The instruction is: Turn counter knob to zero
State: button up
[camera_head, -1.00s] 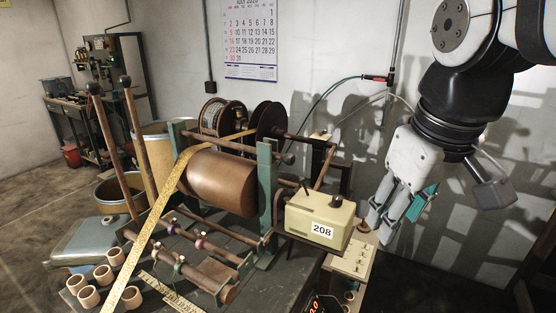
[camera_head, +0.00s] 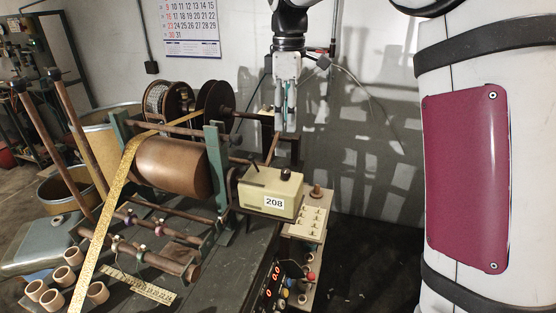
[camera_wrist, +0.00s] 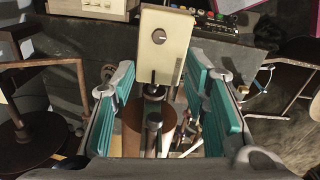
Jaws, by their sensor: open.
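The counter is a cream box (camera_head: 270,193) with a white label reading 208 on its front. A dark knob (camera_head: 285,174) stands on its top, with a small dark lever to its left. In the wrist view the box (camera_wrist: 172,62) lies ahead between the fingers, and the round knob (camera_wrist: 159,36) shows from above with a pale mark on it. My gripper (camera_head: 286,126) points down above and, in the picture, beyond the counter. Its teal-padded fingers (camera_wrist: 160,84) are spread, with nothing held and no contact with the knob.
A winding machine with a copper-brown drum (camera_head: 174,165) and a yellow tape (camera_head: 107,205) stands left of the counter. Dark spools (camera_head: 213,104) stand behind. A cream switch panel (camera_head: 306,218) and a red-digit display (camera_head: 276,271) are to the right and front. Open floor lies at right.

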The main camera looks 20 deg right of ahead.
aim_at(286, 170)
notch_tip(286, 170, down, 14)
jog(key=shift+r+p, duration=0.1)
jog(key=shift+p, duration=0.8)
jog(key=shift+c, duration=0.2)
grip_shut()
